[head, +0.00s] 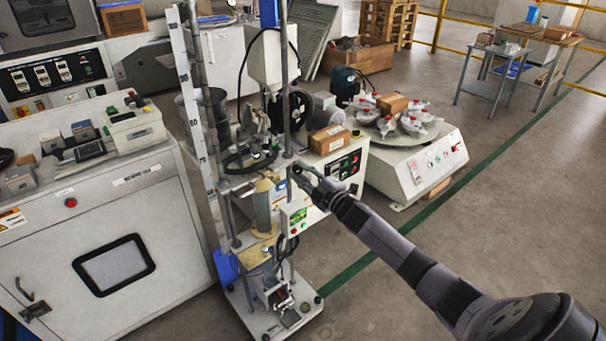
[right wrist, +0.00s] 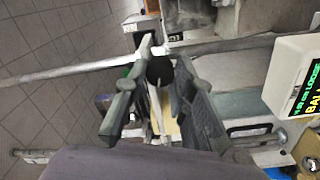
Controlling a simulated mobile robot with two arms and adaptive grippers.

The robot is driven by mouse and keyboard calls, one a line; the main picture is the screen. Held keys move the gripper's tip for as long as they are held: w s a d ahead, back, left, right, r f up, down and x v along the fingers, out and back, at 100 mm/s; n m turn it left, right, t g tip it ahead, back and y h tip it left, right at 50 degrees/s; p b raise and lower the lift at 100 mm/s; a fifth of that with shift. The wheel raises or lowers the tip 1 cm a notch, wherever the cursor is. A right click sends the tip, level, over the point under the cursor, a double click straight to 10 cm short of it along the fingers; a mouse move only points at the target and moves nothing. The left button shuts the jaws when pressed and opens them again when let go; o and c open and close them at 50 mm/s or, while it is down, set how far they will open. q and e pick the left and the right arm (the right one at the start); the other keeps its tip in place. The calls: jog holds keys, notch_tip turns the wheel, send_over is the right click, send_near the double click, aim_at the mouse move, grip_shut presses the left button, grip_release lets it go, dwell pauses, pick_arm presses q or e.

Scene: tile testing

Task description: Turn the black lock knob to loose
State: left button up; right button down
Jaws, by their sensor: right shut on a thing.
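The black lock knob (right wrist: 160,70) shows as a round dark end in the right wrist view, between the two fingers of my right gripper (right wrist: 161,82). The fingers are shut on it from both sides. In the head view my right gripper (head: 299,173) reaches in from the lower right to the upright test stand (head: 263,210), at about mid-height. The knob cannot be made out there, as the fingers cover it. My left gripper is not in view.
A small box with a lit display (right wrist: 308,92) stands close to the right of my fingers. Metal posts (head: 207,150) rise beside the gripper. A white control cabinet (head: 90,220) stands left, a round-table machine (head: 410,155) behind right.

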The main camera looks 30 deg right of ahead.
jog(key=shift+f+n, duration=0.1)
jog(key=shift+n, duration=0.6)
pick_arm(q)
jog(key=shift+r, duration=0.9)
pick_arm(e)
jog(key=shift+n, duration=0.7)
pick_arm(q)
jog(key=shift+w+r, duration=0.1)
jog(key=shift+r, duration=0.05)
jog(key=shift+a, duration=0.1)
pick_arm(e)
jog(key=c, duration=1.3)
grip_release()
jog(key=shift+c, duration=0.2)
jog(key=s, duration=1.2)
jog(key=shift+d+f, duration=0.15)
jog(key=shift+d, duration=0.3)
jog(key=shift+f, duration=0.1)
